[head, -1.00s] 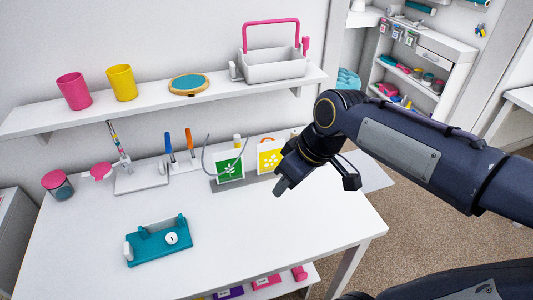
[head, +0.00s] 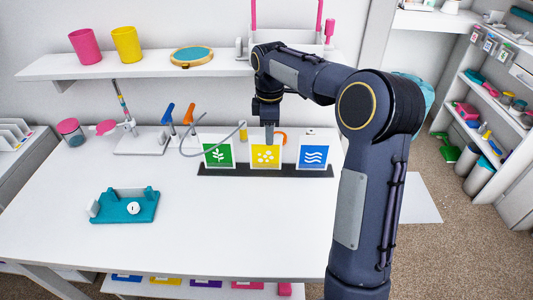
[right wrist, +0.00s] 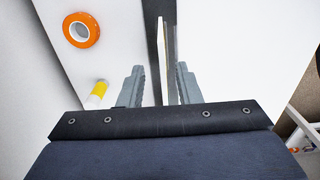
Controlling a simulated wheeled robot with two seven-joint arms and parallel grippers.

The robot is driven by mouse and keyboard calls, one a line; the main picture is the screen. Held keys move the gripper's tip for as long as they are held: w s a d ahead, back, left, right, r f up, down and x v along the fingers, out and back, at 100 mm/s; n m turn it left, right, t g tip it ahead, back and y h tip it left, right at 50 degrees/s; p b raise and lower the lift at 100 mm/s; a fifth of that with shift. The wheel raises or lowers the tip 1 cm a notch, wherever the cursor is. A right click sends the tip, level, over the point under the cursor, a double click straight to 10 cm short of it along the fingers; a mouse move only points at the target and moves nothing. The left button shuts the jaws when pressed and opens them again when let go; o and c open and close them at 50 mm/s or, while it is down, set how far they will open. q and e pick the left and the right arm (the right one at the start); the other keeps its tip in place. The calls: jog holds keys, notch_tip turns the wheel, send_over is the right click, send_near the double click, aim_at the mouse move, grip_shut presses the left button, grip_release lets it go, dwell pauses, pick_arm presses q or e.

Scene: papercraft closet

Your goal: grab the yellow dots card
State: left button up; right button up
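The yellow dots card (head: 265,156) stands upright in a dark strip holder (head: 225,171), between a green leaf card (head: 218,154) and a blue waves card (head: 312,152). My right gripper (head: 269,136) points down at the yellow card's top edge in the head view. In the right wrist view, my right gripper (right wrist: 160,84) is open, its fingers on either side of the thin, edge-on card (right wrist: 161,45). Gaps show between the card and both fingers. My left gripper is not in view.
An orange tape roll (right wrist: 81,30) and a yellow-and-white bottle (right wrist: 96,94) lie close beside the gripper. A teal tray (head: 125,207) sits at the front left. A shelf (head: 150,68) with cups is behind. The table's front middle is clear.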

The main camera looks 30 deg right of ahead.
aim_at(266, 153)
jog(key=f, duration=0.2)
jog(key=a+f, duration=0.1)
jog(key=f, duration=0.2)
jog(key=shift+w+f, duration=0.15)
jog(key=shift+f, duration=0.6)
grip_shut()
